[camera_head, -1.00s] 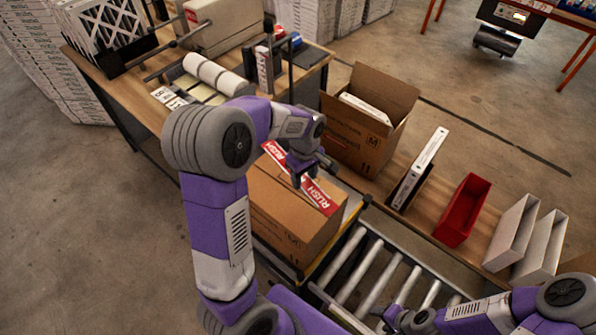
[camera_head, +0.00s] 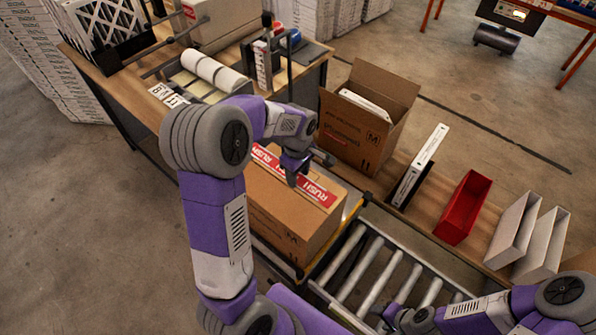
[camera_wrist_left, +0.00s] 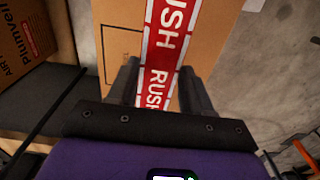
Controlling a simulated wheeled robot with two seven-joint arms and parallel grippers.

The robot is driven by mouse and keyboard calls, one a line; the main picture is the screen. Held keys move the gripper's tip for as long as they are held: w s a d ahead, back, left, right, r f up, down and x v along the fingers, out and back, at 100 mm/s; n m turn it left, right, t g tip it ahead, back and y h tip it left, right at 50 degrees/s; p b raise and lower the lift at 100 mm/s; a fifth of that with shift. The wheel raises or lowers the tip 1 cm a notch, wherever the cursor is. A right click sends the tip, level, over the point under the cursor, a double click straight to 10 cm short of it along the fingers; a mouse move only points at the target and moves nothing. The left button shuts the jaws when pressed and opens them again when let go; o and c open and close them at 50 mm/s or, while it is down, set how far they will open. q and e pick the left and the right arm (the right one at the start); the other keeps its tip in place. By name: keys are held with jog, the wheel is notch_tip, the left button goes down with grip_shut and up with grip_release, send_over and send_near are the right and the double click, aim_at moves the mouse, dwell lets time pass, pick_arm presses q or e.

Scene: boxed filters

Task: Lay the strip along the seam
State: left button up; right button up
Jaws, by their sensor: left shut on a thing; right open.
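The red strip (camera_head: 313,190) with white RUSH lettering runs lengthwise over the top of a closed cardboard carton (camera_head: 285,212). My left gripper (camera_head: 293,178) is over the middle of the carton top, shut on the strip and hiding part of it. In the left wrist view the strip (camera_wrist_left: 166,45) passes between the two fingers, with brown carton top on both sides. The seam is not visible under the strip, and I cannot tell whether the strip lies flat against the cardboard. My right gripper (camera_head: 388,318) is open and empty at the lower right, near the rollers.
An open carton (camera_head: 350,140) stands just behind the closed one. A roller conveyor (camera_head: 375,280) lies to its right. A red bin (camera_head: 464,208), white binders and white holders stand on the shelf beyond. A bench (camera_head: 140,105) with label rolls is at the upper left.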

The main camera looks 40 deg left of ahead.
pick_arm(q)
jog(key=shift+f+b, duration=2.2)
jog(key=shift+f, duration=1.25)
jog(key=o, duration=0.9)
jog(key=shift+r+p, duration=3.95)
jog(key=shift+r, duration=0.6)
